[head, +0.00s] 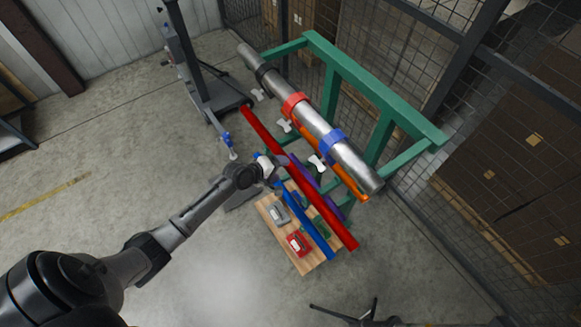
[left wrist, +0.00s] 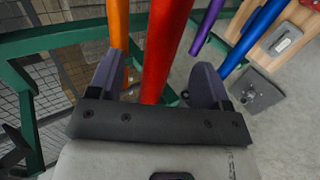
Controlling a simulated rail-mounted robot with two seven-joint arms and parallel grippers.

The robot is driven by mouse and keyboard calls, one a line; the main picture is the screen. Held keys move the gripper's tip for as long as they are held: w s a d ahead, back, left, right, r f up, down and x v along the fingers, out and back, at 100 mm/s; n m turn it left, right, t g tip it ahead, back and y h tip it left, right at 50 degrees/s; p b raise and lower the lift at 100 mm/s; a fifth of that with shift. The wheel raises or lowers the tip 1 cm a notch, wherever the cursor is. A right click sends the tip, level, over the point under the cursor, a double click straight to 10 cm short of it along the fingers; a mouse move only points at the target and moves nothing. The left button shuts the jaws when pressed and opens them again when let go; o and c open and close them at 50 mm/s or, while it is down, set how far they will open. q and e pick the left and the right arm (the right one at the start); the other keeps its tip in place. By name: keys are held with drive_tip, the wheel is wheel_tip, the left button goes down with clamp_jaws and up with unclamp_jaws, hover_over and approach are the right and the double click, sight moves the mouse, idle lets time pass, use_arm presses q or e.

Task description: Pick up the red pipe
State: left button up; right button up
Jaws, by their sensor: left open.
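The red pipe (head: 308,187) is long and slanted, running from upper left to lower right beside the green rack in the head view. My left gripper (head: 279,164) is at its upper-middle part. In the left wrist view the red pipe (left wrist: 166,48) runs between the two spread fingers of my left gripper (left wrist: 155,82). The jaws are open, one finger on each side of the pipe. I cannot tell whether either finger touches it. My right gripper is not in view.
A blue pipe (head: 308,225), a purple pipe (head: 331,206) and an orange pipe (head: 349,183) lie close by. A large steel pipe (head: 316,122) with coloured bands lies along the green rack (head: 375,88). A wooden board (head: 310,263) holds small items. Open floor lies left.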

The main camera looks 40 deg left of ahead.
sight(287, 168)
use_arm(q)
drive_tip(key=shift+x, duration=2.65)
drive_tip(key=shift+s+f, duration=0.1)
clamp_jaws()
